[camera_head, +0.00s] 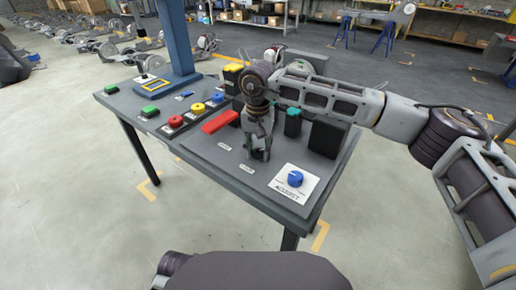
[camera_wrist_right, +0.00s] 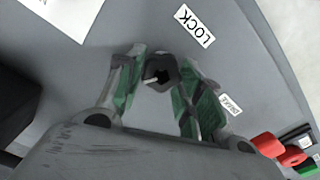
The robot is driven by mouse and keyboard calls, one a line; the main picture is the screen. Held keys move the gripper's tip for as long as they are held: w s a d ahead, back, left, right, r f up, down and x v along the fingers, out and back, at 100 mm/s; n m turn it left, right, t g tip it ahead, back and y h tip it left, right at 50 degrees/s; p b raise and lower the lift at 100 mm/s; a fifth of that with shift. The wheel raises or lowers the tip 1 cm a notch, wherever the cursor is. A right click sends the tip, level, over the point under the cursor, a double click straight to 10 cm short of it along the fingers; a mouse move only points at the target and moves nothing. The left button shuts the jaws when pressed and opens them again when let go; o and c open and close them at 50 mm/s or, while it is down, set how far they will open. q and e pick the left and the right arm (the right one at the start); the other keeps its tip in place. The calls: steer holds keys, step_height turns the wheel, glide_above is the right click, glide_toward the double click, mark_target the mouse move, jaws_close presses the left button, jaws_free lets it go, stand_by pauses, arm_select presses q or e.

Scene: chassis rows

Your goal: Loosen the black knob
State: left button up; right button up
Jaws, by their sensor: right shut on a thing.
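The black knob (camera_wrist_right: 160,70) sits on the grey panel between the two fingers of my right gripper (camera_wrist_right: 165,68), beside the LOCK label (camera_wrist_right: 195,26). In the head view my right gripper (camera_head: 258,153) points down at the panel (camera_head: 205,150), and its fingers mostly hide the knob. The gripper is shut on the knob. My left gripper is not in view.
A blue dial (camera_head: 295,178) on a white plate stands near the front corner. A red bar (camera_head: 220,121) lies left of the gripper, with red (camera_head: 175,121), yellow (camera_head: 197,107) and blue (camera_head: 218,97) buttons beyond. A black box (camera_head: 327,138) stands to the right.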

mark_target(258, 150)
steer(key=shift+s+f, duration=0.15)
steer(key=shift+f, duration=0.15)
steer(key=o, duration=1)
steer(key=shift+r, duration=0.15)
steer(key=shift+r, duration=0.1)
steer(key=shift+r, duration=5.95)
